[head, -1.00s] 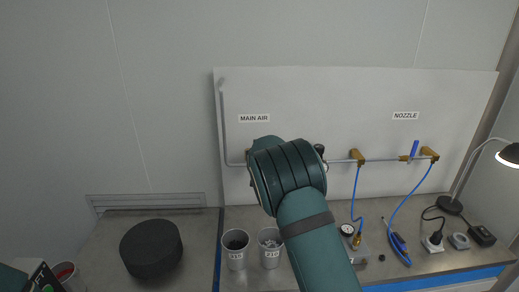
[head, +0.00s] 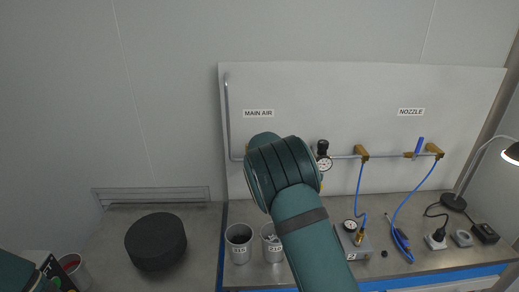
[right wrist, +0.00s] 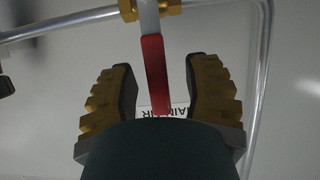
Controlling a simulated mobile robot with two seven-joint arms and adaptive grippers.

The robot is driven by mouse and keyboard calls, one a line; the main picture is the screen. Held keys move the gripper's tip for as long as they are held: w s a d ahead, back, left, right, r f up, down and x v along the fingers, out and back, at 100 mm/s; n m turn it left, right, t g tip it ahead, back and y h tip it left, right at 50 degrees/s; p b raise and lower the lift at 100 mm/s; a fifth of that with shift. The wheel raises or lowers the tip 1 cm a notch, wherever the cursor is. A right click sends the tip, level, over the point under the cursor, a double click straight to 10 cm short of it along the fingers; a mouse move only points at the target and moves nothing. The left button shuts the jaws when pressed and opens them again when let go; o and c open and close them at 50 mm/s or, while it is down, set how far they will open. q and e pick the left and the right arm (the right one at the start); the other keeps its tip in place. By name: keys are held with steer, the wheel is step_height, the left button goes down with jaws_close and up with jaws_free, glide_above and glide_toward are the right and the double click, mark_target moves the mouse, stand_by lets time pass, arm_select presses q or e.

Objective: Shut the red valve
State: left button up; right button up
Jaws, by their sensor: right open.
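The red valve's handle (right wrist: 154,72) shows in the right wrist view, hanging from a grey stem between brass fittings on the pipe. It lies across the pipe as seen there. My right gripper (right wrist: 160,75) is open, with one yellow-and-black finger on each side of the handle and a visible gap to both. The handle's lower end is near the dark palm; I cannot tell if it touches. In the head view my right arm (head: 285,175) hides the red valve and the gripper. My left gripper is not in view.
A MAIN AIR label (head: 258,113) is on the white board. A pressure gauge (head: 324,163) sits close right of my right wrist. A blue valve handle (head: 419,145) is farther right. Cups (head: 239,243), a black round block (head: 155,241) and blue hoses (head: 403,212) are below.

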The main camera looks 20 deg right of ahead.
steer(key=shift+s, duration=0.1)
steer(key=v, duration=1.2)
